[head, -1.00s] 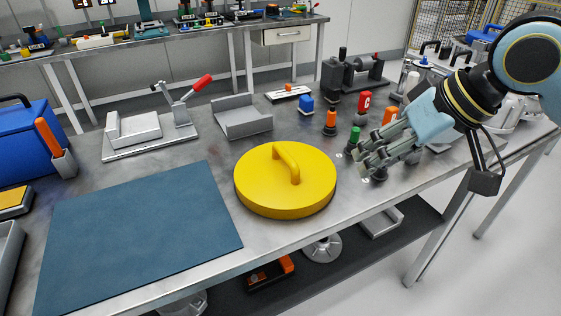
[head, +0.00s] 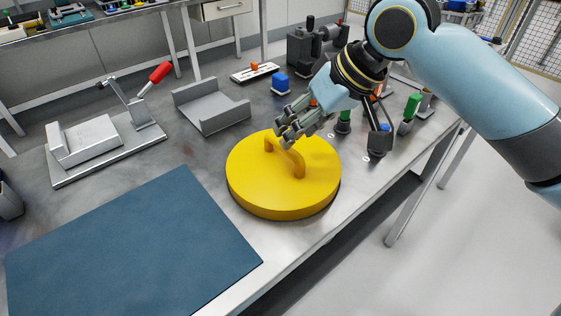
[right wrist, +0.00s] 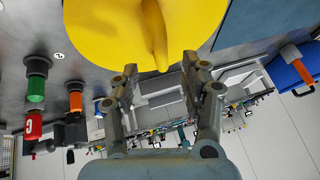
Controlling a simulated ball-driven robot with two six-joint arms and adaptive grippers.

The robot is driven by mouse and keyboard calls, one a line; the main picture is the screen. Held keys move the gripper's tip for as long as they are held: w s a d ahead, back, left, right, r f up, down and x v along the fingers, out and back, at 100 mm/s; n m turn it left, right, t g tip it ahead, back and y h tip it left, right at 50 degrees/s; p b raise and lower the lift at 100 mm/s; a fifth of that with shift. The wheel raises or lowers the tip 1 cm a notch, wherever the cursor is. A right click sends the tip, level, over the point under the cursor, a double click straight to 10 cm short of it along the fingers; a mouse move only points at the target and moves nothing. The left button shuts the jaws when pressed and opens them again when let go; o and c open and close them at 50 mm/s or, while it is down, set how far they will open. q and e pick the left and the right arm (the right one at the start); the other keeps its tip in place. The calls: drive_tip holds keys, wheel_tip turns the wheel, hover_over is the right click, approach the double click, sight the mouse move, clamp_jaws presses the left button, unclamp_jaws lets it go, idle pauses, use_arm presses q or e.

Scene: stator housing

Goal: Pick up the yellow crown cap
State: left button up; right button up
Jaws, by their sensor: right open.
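The yellow crown cap (head: 258,182) is a round disc with an arched handle (head: 291,158) on top. It lies flat on the metal workbench near the front edge. My right gripper (head: 285,133) is open at the far side of the handle, just above the cap; whether it touches is not clear. In the right wrist view the cap (right wrist: 105,25) fills the top, its handle (right wrist: 154,35) just beyond the two spread fingers (right wrist: 158,78). Nothing is between the fingers. My left gripper is not in view.
A blue mat (head: 130,250) lies left of the cap. A grey channel bracket (head: 210,107) and a clamp fixture with a red lever (head: 160,72) stand behind.

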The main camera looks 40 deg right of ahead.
sight(284, 159)
drive_tip(key=shift+w+a+f, duration=0.15)
drive_tip(key=shift+w+f, duration=0.1)
drive_tip(key=shift+f, duration=0.1)
drive_tip(key=shift+w+a+f, duration=0.1)
drive_tip(key=shift+w+f, duration=0.05)
drive_tip(key=shift+f, duration=0.15)
drive_tip(key=x, duration=0.3)
drive_tip(key=shift+a+f, duration=0.15)
drive_tip(key=shift+f, duration=0.2)
drive_tip(key=shift+w+a+f+b, duration=0.1)
drive_tip(key=shift+w+f+b, duration=0.2)
drive_tip(key=shift+f, duration=0.1)
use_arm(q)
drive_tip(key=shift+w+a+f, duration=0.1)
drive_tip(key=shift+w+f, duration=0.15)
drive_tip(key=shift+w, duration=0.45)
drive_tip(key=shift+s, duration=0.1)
use_arm(e)
drive_tip(key=shift+s, duration=0.1)
drive_tip(key=shift+c, duration=0.3)
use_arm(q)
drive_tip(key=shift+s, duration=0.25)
use_arm(e)
clamp_jaws()
